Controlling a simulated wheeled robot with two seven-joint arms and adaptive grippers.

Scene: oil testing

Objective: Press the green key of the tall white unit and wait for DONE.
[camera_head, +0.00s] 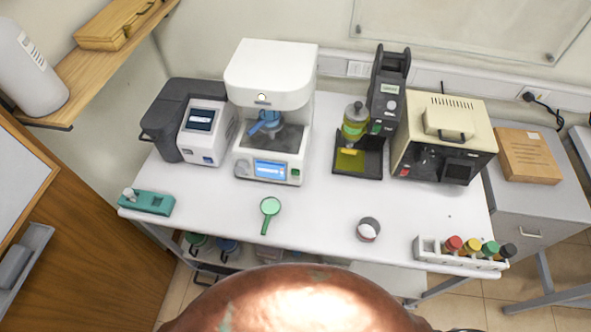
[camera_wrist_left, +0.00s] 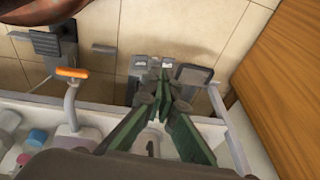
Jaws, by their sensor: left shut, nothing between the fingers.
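The tall white unit (camera_head: 272,80) stands upright at the back of the white table in the head view. Its front base has a lit blue screen (camera_head: 270,170) whose text is too small to read. The small green key (camera_head: 296,172) sits just right of that screen. A blue part (camera_head: 266,123) is inside the unit's open middle. My left gripper (camera_wrist_left: 163,83) shows only in its wrist view, shut and empty, above the floor and near some bins, away from the unit. My right gripper is in neither view.
A grey and white device (camera_head: 203,130) stands left of the unit. A dark stand (camera_head: 385,95) and a beige box (camera_head: 445,140) stand to its right. A green round-headed tool (camera_head: 269,208) and a small cup (camera_head: 368,229) lie in front. A vial rack (camera_head: 430,247) is at front right.

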